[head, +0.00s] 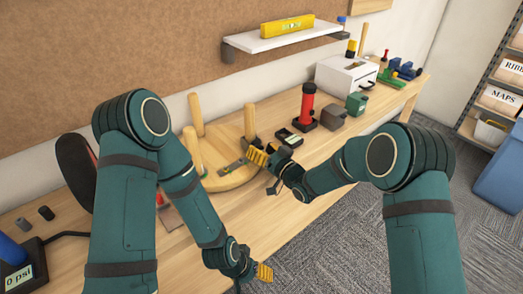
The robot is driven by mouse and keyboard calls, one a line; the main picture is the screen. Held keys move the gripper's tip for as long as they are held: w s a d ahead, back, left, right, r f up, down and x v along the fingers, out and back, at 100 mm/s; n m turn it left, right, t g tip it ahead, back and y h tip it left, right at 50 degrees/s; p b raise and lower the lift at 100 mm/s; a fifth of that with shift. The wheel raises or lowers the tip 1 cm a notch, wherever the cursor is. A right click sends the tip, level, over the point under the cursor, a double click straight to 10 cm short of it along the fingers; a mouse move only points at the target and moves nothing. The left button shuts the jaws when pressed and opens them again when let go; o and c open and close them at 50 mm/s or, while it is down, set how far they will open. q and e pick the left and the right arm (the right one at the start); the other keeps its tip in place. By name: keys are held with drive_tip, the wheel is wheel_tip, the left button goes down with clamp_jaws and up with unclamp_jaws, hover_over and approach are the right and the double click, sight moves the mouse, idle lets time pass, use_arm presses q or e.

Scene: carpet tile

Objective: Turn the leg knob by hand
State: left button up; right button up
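A round wooden stool top (236,180) lies on the bench with several pale wooden legs standing up from it. One leg (250,120) rises just behind my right gripper, and another leg (197,115) stands at the back left. I cannot make out a separate leg knob; it may be hidden or too small. My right gripper (257,157), with yellow fingertips, is over the right part of the stool top, close to the right leg. Whether it touches anything is unclear. My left gripper (265,272) hangs low in front of the bench, away from the stool.
A flat grey metal tool (231,167) lies on the stool top. A black tray (289,138), a red and black cylinder (306,105) and a grey block (333,117) stand to the right. A gauge (20,278) is at lower left. Open carpet (330,255) lies in front.

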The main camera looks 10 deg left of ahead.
clamp_jaws()
drive_tip(key=n, duration=0.5)
drive_tip(key=shift+r+n, duration=0.1)
drive_tip(key=shift+n, duration=0.3)
drive_tip(key=shift+o, duration=0.5)
unclamp_jaws()
drive_tip(key=shift+a, duration=0.1)
